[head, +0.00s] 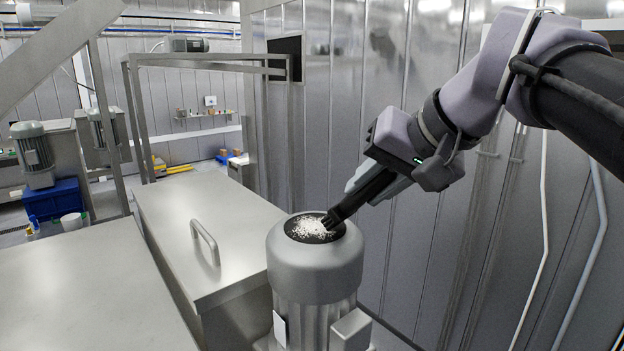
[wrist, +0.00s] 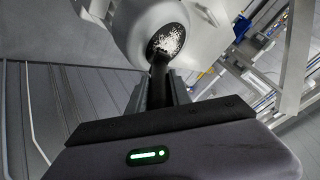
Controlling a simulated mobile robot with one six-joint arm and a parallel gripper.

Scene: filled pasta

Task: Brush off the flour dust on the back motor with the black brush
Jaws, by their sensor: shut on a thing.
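The back motor (head: 313,268) is a grey upright cylinder with a round dark top, in the lower middle of the head view. White flour dust (head: 309,227) lies on that dark top, and it also shows in the wrist view (wrist: 169,38). My gripper (head: 368,190) is shut on the black brush (head: 340,213), right of and above the motor. The brush slants down to the left, and its tip is at the right edge of the dusty top, at or very near it. In the wrist view the brush (wrist: 158,82) points at the motor (wrist: 133,27).
A steel cover with a handle (head: 205,240) lies left of the motor. A metal panel wall (head: 440,240) stands close behind and to the right. Another motor (head: 34,155) and a blue crate (head: 55,199) are at the far left. Open air lies above the motor.

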